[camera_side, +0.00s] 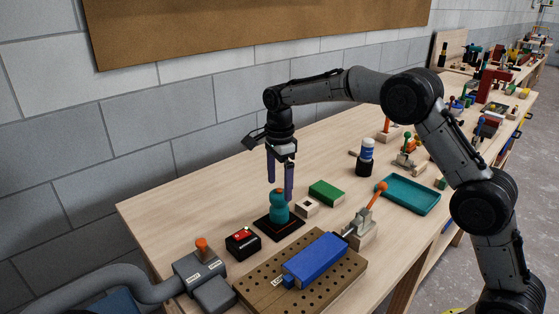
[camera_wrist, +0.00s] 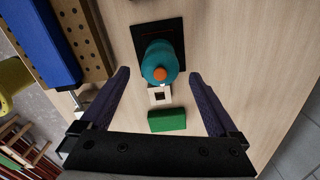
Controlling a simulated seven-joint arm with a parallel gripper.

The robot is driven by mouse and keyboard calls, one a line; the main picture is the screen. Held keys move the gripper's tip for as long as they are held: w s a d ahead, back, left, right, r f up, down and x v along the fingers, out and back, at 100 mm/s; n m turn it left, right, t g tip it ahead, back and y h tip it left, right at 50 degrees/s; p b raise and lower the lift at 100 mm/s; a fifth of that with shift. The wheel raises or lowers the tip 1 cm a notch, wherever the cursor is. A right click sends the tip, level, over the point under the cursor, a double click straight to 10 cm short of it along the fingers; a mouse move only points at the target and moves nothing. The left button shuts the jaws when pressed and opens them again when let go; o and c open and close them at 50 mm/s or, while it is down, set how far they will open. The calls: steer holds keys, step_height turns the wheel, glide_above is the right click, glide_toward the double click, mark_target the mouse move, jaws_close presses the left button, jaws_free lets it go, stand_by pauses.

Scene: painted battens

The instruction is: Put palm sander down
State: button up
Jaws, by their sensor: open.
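The palm sander (camera_side: 278,208) is teal with an orange top and stands upright on a dark square pad (camera_side: 279,226). It also shows in the wrist view (camera_wrist: 157,58), with its orange top facing the camera and the dark pad (camera_wrist: 170,27) beneath. My gripper (camera_side: 280,190) is above the sander in the side view, fingers pointing down, with one fingertip close to its top.
A white block with a square hole (camera_side: 307,207) and a green block (camera_side: 326,192) lie beside the pad. A black box with a red top (camera_side: 243,243) stands left. Bare bench lies toward the wall.

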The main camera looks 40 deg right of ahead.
step_height(320, 180, up, 10)
steer(key=s+r+n+t, duration=0.2)
steer(key=s+r+n, duration=0.35)
steer(key=s, duration=0.35)
steer(key=s+d+f+n+t, duration=0.1)
steer(key=s+f+n, duration=0.2)
steer(key=s+n, duration=0.4)
steer(key=s+d+f+n+t, duration=0.1)
steer(key=s+n, duration=0.7)
steer(key=s, duration=1.2)
step_height(320, 180, down, 3)
steer(key=shift+r+t, duration=0.15)
steer(key=shift+t, duration=0.65)
